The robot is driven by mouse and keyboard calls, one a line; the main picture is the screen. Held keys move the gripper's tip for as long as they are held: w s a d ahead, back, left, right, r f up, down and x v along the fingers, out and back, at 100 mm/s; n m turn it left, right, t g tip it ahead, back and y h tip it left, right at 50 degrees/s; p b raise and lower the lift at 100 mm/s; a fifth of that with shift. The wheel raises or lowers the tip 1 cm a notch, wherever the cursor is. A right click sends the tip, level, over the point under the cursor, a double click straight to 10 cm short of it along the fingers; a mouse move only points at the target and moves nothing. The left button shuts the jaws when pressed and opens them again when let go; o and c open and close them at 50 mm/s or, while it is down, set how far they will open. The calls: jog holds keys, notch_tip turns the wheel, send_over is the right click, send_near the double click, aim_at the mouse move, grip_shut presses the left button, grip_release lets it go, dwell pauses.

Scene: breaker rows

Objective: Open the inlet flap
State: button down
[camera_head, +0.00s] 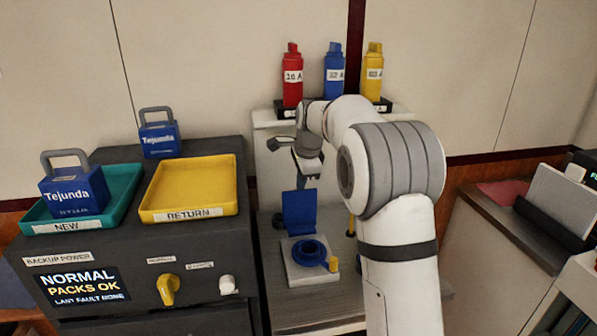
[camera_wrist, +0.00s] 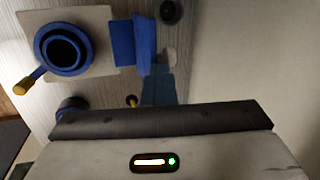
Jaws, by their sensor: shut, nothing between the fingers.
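The inlet is a blue ring (camera_head: 310,252) with a dark round opening, on a pale square plate (camera_head: 302,275). Its blue flap (camera_head: 300,211) stands raised behind the ring, and the opening is uncovered. A short yellow-tipped lever (camera_head: 333,265) sticks out at the ring's side. My gripper (camera_head: 311,172) is shut and empty, above the flap and apparently apart from it. In the wrist view the ring (camera_wrist: 62,50) is at the upper left, with the flap (camera_wrist: 136,42) to its right.
Left stands a dark cabinet with a teal tray (camera_head: 120,205), a yellow tray (camera_head: 190,185) and blue Tejunda packs (camera_head: 75,192). My arm covers the bench's right part.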

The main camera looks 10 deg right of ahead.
jog(key=shift+w+a+f+p, duration=0.2)
jog(key=shift+w+f+p, duration=0.55)
jog(key=shift+w, duration=0.3)
jog(key=shift+r, duration=0.1)
jog(key=shift+r, duration=0.3)
jog(key=s+d+r+b, duration=0.1)
jog(key=s+d, duration=0.1)
jog(key=s, duration=0.4)
jog(key=s+d+r+b, duration=0.2)
jog(key=s+d, duration=0.1)
jog(key=s, duration=0.3)
jog(key=s+f+n+p, duration=0.1)
jog(key=s+f+n, duration=0.1)
jog(key=s+n, duration=0.6)
jog(key=s+a+f+n+h, duration=0.1)
jog(key=s+f+n, duration=0.2)
jog(key=s+n, duration=0.5)
jog(key=s, duration=1.3)
jog(key=shift+a+f+p, duration=0.2)
jog(key=shift+p, duration=0.15)
